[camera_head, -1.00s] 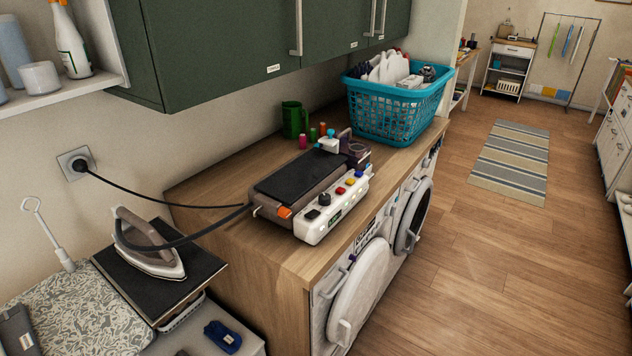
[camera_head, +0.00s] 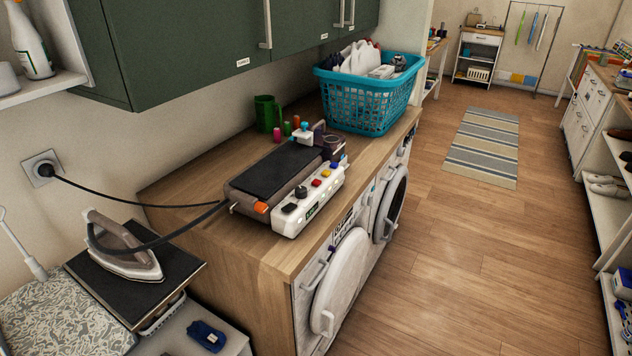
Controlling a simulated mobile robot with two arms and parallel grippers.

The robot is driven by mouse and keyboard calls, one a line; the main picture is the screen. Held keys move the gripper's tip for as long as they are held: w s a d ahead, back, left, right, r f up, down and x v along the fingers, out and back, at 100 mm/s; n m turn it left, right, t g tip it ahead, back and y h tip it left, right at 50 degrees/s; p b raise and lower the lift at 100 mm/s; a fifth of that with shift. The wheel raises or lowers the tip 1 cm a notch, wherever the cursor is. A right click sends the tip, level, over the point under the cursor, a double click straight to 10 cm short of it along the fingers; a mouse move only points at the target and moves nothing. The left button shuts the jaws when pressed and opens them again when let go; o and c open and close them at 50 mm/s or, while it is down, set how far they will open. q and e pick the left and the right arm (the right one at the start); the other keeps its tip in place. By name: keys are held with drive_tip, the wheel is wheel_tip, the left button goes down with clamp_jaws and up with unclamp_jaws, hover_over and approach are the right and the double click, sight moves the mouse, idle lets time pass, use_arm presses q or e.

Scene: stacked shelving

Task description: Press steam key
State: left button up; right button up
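A device with a dark flat top (camera_head: 276,170) lies on the wooden counter. Along its front side runs a white control panel (camera_head: 308,203) with a dark knob (camera_head: 290,207), a small display and red, yellow and blue keys; the red key (camera_head: 316,183) is near the middle. The key labels are too small to read, so I cannot tell which is the steam key. A clothes iron (camera_head: 126,246) rests on a dark board (camera_head: 178,268) at the lower left, with a black cord to the wall. Neither of my grippers is in view.
A teal laundry basket (camera_head: 369,99) and a green mug (camera_head: 267,113) stand behind the device on the counter (camera_head: 262,249). Green cabinets (camera_head: 190,50) hang above. Two washing machines sit below. The wooden floor (camera_head: 460,270) on the right is open, with a striped rug (camera_head: 484,146).

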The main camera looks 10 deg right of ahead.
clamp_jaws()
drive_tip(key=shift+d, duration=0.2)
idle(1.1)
